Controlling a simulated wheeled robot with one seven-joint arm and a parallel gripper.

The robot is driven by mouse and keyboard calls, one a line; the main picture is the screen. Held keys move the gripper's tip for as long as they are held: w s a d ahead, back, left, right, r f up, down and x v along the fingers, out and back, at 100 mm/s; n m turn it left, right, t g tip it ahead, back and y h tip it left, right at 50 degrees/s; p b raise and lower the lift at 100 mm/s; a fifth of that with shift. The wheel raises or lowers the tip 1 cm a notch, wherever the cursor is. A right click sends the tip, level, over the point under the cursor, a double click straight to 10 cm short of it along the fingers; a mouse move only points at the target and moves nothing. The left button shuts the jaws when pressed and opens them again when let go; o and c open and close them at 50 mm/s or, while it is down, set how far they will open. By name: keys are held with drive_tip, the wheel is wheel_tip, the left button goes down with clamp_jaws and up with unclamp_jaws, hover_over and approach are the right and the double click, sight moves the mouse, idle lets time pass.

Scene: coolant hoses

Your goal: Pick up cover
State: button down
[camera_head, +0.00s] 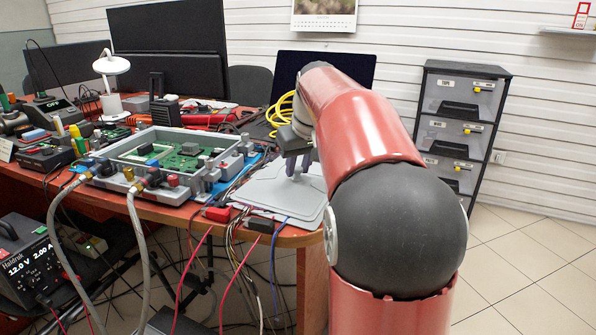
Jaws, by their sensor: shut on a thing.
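The cover (263,192) is a flat light-grey plate with rounded corners. It lies at the right front corner of the orange-brown table, right of the grey open housing (178,160). My gripper (297,172) points down over the cover's middle right part, with its fingers at a small raised part there. It is shut on the cover, though the exact contact is small and partly hidden. My red arm hides the cover's far right side. I cannot tell whether the cover touches the table or is slightly raised.
Two grey hoses (137,245) run from the housing's front fittings to the floor. Red and black clips with loose wires (217,213) lie by the cover's left edge. A yellow coiled cable (281,112) lies behind my gripper. A drawer cabinet (457,130) stands at right.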

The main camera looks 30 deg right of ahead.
sight(299, 169)
wheel_tip(299, 169, up, 20)
drive_tip(key=p, duration=0.5)
idle(0.3)
